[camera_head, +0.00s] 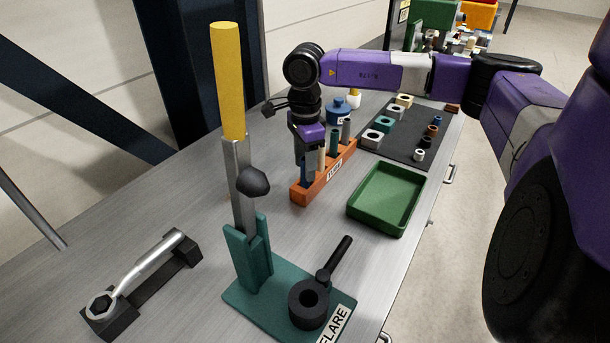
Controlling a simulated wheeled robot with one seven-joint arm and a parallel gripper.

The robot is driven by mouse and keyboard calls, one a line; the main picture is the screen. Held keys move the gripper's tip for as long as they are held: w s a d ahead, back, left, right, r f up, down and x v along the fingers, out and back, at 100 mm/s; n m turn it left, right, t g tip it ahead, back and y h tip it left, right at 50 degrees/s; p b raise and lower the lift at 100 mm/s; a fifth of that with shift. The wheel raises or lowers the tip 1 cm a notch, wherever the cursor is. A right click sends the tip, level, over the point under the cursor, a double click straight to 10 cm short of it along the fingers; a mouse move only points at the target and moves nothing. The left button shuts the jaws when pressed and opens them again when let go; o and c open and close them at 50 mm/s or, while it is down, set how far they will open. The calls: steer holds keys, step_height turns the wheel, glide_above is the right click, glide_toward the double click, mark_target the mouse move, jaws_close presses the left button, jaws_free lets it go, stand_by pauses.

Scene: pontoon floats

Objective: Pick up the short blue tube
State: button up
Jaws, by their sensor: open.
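The short blue tube (305,174) stands upright at the near left end of an orange rack (314,193). Only its lower part shows; my gripper hides its top. My gripper (306,152) points down over that end of the rack, with its fingers at the blue tube's upper part. Its jaws are open. I cannot tell whether the fingers touch the tube or stand around it. A cream tube (321,158), a green tube (335,143) and a grey tube (346,130) stand in the same rack, in a row to the right.
A green tray (386,198) lies right of the rack, empty. A teal flaring stand (262,286) with a yellow-handled lever (228,80) rises in front. A wrench (140,274) lies at left. A dark mat (400,148) with blocks and rings is behind. A blue pot (338,111) stands behind the rack.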

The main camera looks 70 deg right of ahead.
jaws_close()
stand_by(0.4)
